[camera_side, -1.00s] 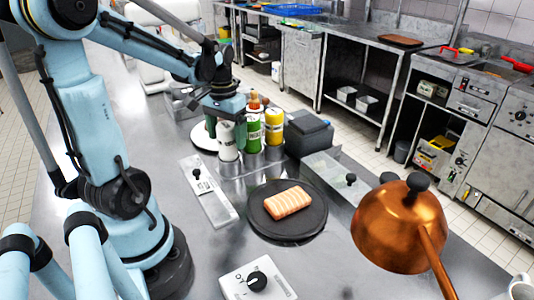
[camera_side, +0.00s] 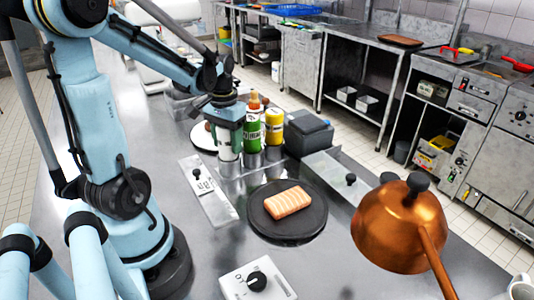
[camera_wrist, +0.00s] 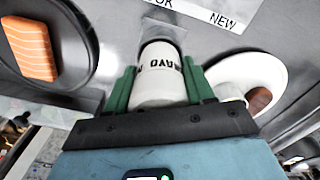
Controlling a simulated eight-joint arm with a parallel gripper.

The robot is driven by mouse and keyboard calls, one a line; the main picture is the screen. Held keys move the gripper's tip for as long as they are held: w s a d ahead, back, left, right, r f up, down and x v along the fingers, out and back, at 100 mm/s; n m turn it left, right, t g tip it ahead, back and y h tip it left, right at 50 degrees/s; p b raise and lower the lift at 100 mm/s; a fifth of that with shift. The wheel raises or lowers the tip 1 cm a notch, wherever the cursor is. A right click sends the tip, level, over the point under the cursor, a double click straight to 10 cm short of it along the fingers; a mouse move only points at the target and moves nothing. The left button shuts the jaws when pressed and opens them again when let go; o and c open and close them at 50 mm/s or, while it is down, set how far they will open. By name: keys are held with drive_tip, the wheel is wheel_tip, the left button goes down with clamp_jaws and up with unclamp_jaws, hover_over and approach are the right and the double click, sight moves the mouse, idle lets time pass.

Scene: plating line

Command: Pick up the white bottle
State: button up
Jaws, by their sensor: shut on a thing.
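The white bottle (camera_side: 227,153) with dark lettering stands upright at the left of a bottle row, its lower end at the metal holder (camera_side: 231,169). My gripper (camera_side: 228,138) is over it from above and hides its upper part in the side view. In the wrist view the white bottle (camera_wrist: 159,82) sits between the green fingers of my gripper (camera_wrist: 160,88), which are shut on it from both sides. I cannot tell whether its base is clear of the holder.
A green bottle (camera_side: 252,131) and a yellow bottle (camera_side: 274,128) stand close to the right.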

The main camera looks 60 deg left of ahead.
drive_tip(key=shift+r, duration=0.85)
wheel_tip(320, 180, up, 2)
drive_tip(key=shift+r, duration=0.15)
drive_tip(key=d+r, duration=0.7)
drive_tip(key=d, duration=0.4)
drive_tip(key=w+d+f+m, duration=0.3)
drive_tip(key=w+d, duration=0.2)
drive_tip(key=d, duration=0.2)
drive_tip(key=w+d+f+m, duration=0.2)
drive_tip(key=w+d+f, duration=0.2)
drive_tip(key=d, duration=0.3)
drive_tip(key=shift+w+f+m, duration=0.3)
drive_tip(key=shift+w+m, duration=0.1)
drive_tip(key=shift+w, duration=0.15)
drive_tip(key=shift+o, duration=1.2)
drive_tip(key=c, duration=0.9)
